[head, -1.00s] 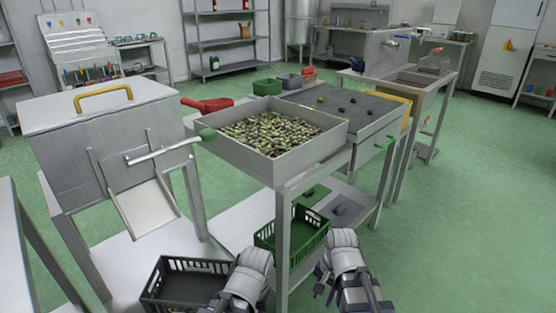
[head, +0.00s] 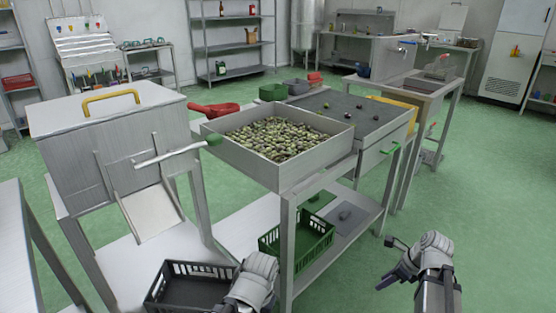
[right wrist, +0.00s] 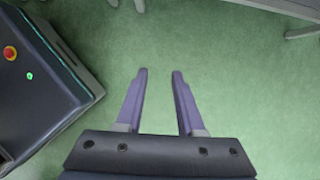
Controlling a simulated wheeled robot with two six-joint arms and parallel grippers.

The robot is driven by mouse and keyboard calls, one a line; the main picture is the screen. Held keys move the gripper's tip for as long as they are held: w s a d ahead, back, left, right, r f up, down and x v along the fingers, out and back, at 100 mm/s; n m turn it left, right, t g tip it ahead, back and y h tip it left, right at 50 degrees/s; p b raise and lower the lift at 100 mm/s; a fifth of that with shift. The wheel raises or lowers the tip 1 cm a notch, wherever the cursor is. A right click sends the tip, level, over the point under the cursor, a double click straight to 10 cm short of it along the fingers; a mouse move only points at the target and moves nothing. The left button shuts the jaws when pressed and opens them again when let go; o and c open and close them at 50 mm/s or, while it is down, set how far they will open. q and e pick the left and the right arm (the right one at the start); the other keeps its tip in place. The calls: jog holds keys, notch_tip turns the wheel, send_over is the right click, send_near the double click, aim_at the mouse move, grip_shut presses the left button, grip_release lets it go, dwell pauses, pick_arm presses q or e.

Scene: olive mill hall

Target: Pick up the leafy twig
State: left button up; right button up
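I cannot make out a leafy twig in either view. A grey metal tray (head: 309,168) full of green and dark olives (head: 272,138) stands on the bench. My right gripper (head: 389,262) is out over the floor, right of the bench, clear of everything. In the right wrist view its two fingers (right wrist: 158,75) are apart with nothing but green floor between them. My left gripper (head: 232,308) is low at the bottom edge of the head view, beside the black crate; its fingers are mostly cut off.
A grey sorting surface (head: 337,108) with a few loose olives adjoins the tray. A green crate (head: 312,246) is on the lower shelf, and a black crate (head: 166,291) stands left of it. A steel machine (head: 75,155) stands at left. Floor right of the bench is free.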

jog(key=s+a+r+n+g+h+p, duration=0.1)
jog(key=s+a+r+n+p, duration=0.2)
jog(key=a+r+n+p, duration=0.5)
jog(key=s+a+r+n+g+h+p, duration=0.1)
jog(key=s+a+r+n+p, duration=0.3)
jog(key=a+r+n+p, duration=0.5)
jog(key=s+a+r+n+g+h+p, duration=0.1)
jog(key=s+a+r+n+p, duration=0.3)
jog(key=a+r+n+p, duration=0.4)
jog(key=shift+s+a+r+n+h+p, duration=0.15)
jog(key=shift+r+n+h+p, duration=0.75)
jog(key=shift+r+n+p, duration=3.2)
